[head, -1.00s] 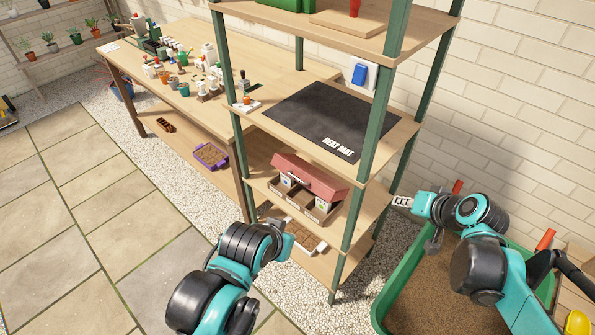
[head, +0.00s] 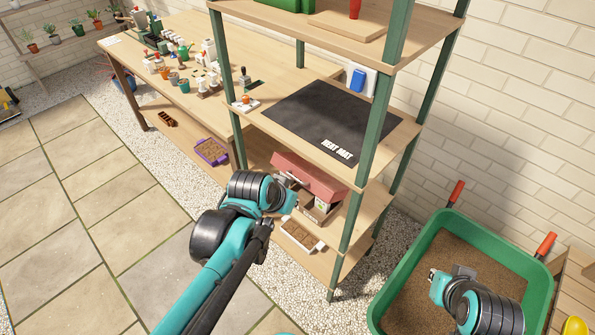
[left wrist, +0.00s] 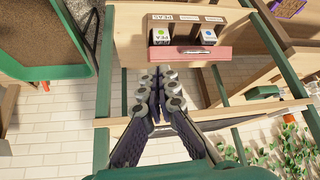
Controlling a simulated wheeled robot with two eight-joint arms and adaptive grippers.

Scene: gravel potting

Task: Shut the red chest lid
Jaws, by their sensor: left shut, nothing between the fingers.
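The red chest lid (head: 312,178) is raised above its wooden chest (head: 328,214) on the shelf below the heat mat. In the left wrist view the lid (left wrist: 178,54) shows as a red strip with a metal handle (left wrist: 197,51). Seed packets (left wrist: 160,36) stand in the open chest. My left gripper (left wrist: 160,82) is shut and empty, pointing at the chest. In the head view this gripper (head: 286,187) is in front of the chest's left part and hides some of it. My right gripper (head: 437,278) is over the green trough; its fingers are unclear.
The shelf's green posts (head: 353,225) flank the chest, and the heat mat shelf (head: 395,135) is above it. A seed tray (head: 300,238) lies on the shelf below. The green trough (head: 398,280) of soil stands right. Paving at left is clear.

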